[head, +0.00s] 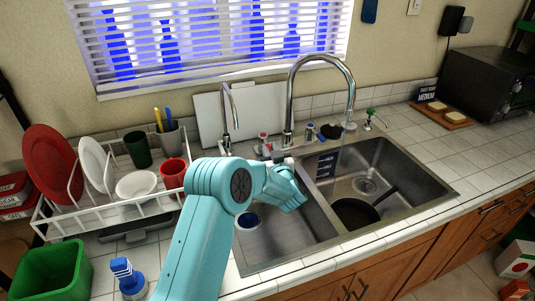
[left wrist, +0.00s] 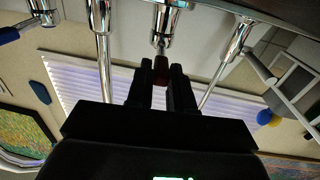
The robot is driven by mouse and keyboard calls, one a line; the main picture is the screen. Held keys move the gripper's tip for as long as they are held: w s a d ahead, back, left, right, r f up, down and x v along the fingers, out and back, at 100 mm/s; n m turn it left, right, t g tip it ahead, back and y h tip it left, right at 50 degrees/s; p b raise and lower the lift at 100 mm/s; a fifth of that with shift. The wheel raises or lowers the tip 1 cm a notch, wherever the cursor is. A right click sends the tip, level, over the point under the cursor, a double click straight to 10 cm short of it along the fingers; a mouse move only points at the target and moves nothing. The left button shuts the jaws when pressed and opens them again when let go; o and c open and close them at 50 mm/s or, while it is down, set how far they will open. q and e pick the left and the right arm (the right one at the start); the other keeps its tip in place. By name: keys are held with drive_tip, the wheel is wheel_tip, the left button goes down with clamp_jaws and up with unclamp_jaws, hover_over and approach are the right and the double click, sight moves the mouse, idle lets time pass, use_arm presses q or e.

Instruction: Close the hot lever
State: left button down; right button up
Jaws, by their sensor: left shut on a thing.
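The hot lever (head: 264,138) is a small red-ended handle on a chrome fitting behind the sink, between the thin tap and the tall faucet (head: 289,105). In the left wrist view the red lever end (left wrist: 159,72) sits between the dark fingers of my left gripper (left wrist: 160,76), which is shut on it. In the head view my teal left hand reaches over the left basin and hides part of the counter by the lever. A faint stream seems to fall from the tall faucet's spout. My right gripper is not in view.
The right basin (head: 405,165) holds a dark pan (head: 354,214). A blue-ended lever (left wrist: 9,35) is near the faucet.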

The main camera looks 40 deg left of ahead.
use_arm(q)
drive_tip(key=shift+w+d+r+n+g+y, duration=0.1)
drive_tip(key=shift+w+n+g+y, duration=0.2)
drive_tip(key=shift+g, duration=0.2)
drive_tip(key=shift+w+d+n+g+y, duration=0.15)
drive_tip(key=shift+n+g+y, duration=0.15)
drive_tip(key=shift+n+g, duration=0.15)
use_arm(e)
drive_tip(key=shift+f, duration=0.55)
use_arm(q)
drive_tip(key=c, duration=1.1)
unclamp_jaws()
drive_tip(key=shift+w, duration=0.1)
drive_tip(key=b+v, duration=0.3)
drive_tip(key=v, duration=1.3)
drive_tip(key=shift+d, duration=0.1)
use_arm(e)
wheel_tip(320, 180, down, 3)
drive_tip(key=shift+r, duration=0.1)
